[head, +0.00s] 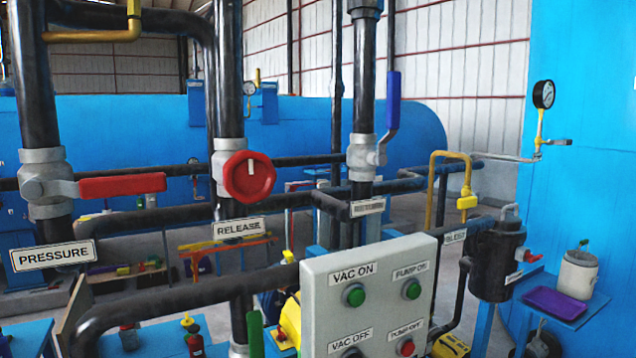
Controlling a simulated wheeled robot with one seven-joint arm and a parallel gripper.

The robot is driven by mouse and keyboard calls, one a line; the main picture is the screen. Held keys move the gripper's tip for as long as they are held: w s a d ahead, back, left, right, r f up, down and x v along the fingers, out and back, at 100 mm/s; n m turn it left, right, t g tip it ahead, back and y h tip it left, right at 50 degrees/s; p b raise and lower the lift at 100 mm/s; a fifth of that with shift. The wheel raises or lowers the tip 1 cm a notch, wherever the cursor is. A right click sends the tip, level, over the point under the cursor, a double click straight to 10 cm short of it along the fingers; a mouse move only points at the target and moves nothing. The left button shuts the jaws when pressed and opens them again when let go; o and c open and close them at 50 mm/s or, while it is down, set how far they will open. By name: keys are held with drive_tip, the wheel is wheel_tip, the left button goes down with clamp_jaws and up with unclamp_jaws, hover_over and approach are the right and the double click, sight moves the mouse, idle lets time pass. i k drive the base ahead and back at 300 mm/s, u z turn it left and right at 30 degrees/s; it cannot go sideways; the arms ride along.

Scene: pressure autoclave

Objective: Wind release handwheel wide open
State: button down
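The release handwheel (249,177) is a red round knob with a pale line mark near its top. It sits on a grey valve body on the black vertical pipe, a little left of the middle of the head view. The RELEASE label (239,227) hangs just below it. How far the wheel is turned cannot be told from this view. My gripper does not show in the head view.
The red PRESSURE lever (122,185) reaches toward the handwheel from the left. A blue lever (393,100) stands on the pipe to the right. A grey control box (368,295) with buttons stands in front, lower right. Black pipes cross below the wheel.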

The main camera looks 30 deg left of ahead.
sight(249, 177)
drive_tip(key=u, duration=1.85)
drive_tip(key=k, duration=1)
drive_tip(key=u, duration=0.95)
drive_tip(key=i, duration=1.2)
drive_tip(key=z, duration=0.4)
